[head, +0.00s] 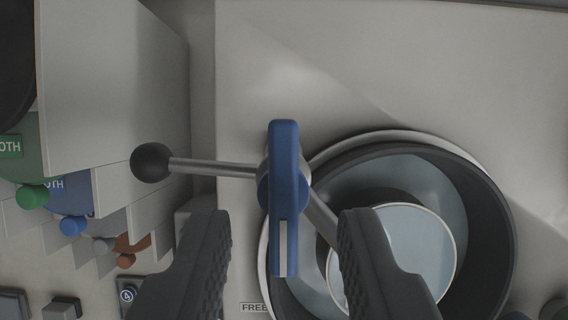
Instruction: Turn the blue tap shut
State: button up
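The blue tap (285,180) is a long blue handle with a light stripe near its lower end. In the head view it stands upright in the picture, near the middle. A grey pipe (322,215) shows below right of it, over a round vessel. My gripper (285,225) is open, with one dark finger on each side of the tap's lower part. A clear gap shows between each finger and the handle, and neither seems to touch it. I cannot tell the depth between the fingertips and the tap.
A round dark-rimmed vessel (490,220) with a light inner disc lies behind the right finger. A metal rod with a black ball (151,162) reaches left from the tap. Grey boxes (110,80) and green, blue, grey and brown knobs stand at left. The pale surface above is clear.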

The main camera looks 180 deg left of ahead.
jog(key=shift+x, duration=0.8)
jog(key=shift+c, duration=0.3)
